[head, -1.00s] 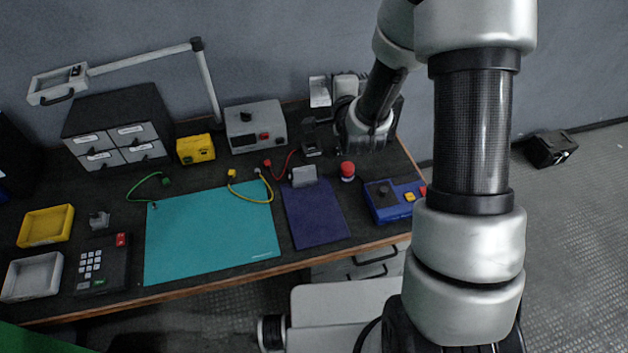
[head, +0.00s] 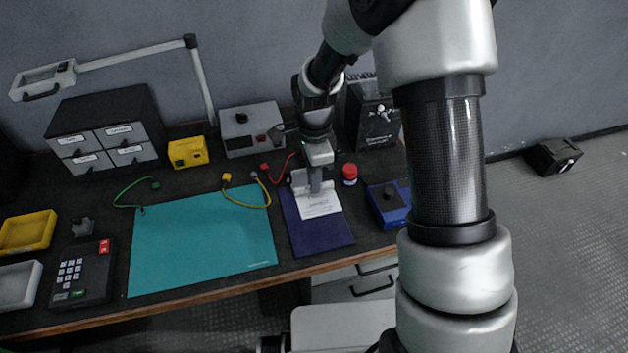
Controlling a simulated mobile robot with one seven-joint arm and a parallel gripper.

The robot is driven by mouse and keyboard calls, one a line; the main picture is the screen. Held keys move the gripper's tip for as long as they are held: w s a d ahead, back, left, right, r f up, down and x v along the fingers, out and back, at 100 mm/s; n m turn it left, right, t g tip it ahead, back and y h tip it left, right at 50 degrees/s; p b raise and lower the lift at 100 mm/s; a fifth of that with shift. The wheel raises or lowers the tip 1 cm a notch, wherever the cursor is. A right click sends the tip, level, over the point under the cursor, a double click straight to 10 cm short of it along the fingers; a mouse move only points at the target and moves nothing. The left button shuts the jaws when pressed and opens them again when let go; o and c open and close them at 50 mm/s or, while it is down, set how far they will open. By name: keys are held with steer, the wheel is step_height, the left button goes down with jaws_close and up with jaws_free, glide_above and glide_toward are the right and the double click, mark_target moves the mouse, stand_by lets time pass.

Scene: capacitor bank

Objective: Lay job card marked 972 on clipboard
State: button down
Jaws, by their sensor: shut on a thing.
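The clipboard (head: 322,238) is a dark blue board with a grey clip (head: 299,181) at its far edge, lying near the front of the bench. A white job card (head: 320,204) with small print is over the upper part of the board; its number is too small to read. My gripper (head: 315,188) points down over the clip end of the clipboard and is shut on the card's far edge. The card looks flat and close to the board, but I cannot tell whether it touches it. The gripper partly hides the clip.
A red button (head: 349,174) and a blue box with a knob (head: 389,204) stand right of the clipboard. A teal mat (head: 205,240) lies to the left. A black box (head: 375,120) and a grey instrument (head: 251,128) stand behind. Yellow and red leads lie nearby.

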steer(key=w+f+b, duration=0.1)
steer(key=f, duration=0.1)
steer(key=f+b, duration=0.2)
steer(key=f, duration=0.1)
steer(key=w+f+b, duration=0.1)
steer(key=f+b, duration=0.1)
steer(key=f, duration=0.1)
steer(key=shift+w+a+f, duration=0.2)
steer(key=shift+w+a, duration=0.1)
steer(key=shift+w, duration=0.05)
steer(key=shift+f+b, duration=0.95)
steer(key=shift+f, duration=0.35)
steer(key=c, duration=1.7)
jaws_free()
steer(key=shift+c, duration=0.2)
